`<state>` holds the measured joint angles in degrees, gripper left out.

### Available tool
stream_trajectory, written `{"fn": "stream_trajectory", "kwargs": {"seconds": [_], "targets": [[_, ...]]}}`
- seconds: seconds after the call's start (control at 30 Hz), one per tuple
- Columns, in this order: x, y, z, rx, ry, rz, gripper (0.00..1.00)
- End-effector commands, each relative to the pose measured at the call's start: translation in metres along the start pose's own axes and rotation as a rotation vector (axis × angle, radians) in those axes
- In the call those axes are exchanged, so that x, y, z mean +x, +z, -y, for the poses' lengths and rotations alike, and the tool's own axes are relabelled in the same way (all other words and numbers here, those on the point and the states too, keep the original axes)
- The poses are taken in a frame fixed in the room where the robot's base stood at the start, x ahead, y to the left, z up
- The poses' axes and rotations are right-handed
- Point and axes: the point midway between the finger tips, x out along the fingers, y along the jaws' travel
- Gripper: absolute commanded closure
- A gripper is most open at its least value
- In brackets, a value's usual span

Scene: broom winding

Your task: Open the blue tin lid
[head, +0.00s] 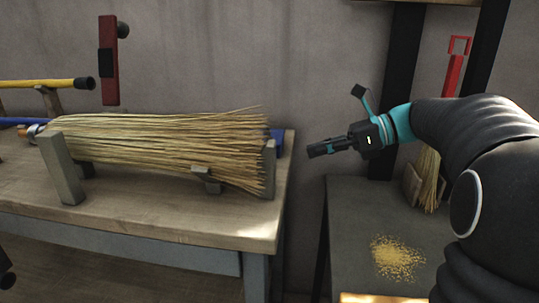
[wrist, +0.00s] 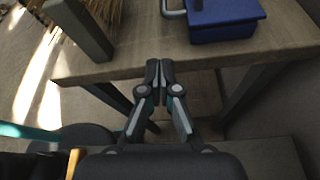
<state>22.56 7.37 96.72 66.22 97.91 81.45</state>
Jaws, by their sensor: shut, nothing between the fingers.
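The blue tin (wrist: 222,22) sits on the wooden bench, near its edge, at the top of the wrist view. My gripper (head: 312,151) is shut and empty, in the air to the right of the bench. In the wrist view my gripper (wrist: 159,66) points toward the bench edge, below and left of the tin and apart from it.
A bundle of broom bristles (head: 160,145) lies across wooden supports on the bench (head: 240,222). A grey post (wrist: 78,28) stands left of the tin. A dark lower table (head: 350,215) on the right holds yellow crumbs (head: 397,257) and a red-handled brush (head: 455,75). A gap separates bench and table.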

Motion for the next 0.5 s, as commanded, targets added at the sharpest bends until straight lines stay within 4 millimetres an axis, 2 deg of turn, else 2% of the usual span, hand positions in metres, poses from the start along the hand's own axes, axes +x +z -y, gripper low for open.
{"fn": "stream_trajectory", "kwargs": {"seconds": [0.17,0.5], "targets": [[0.007,0.005,0.005,0.033,0.021,0.031,1.0],[0.067,0.008,0.001,0.028,0.034,0.028,1.0]]}}
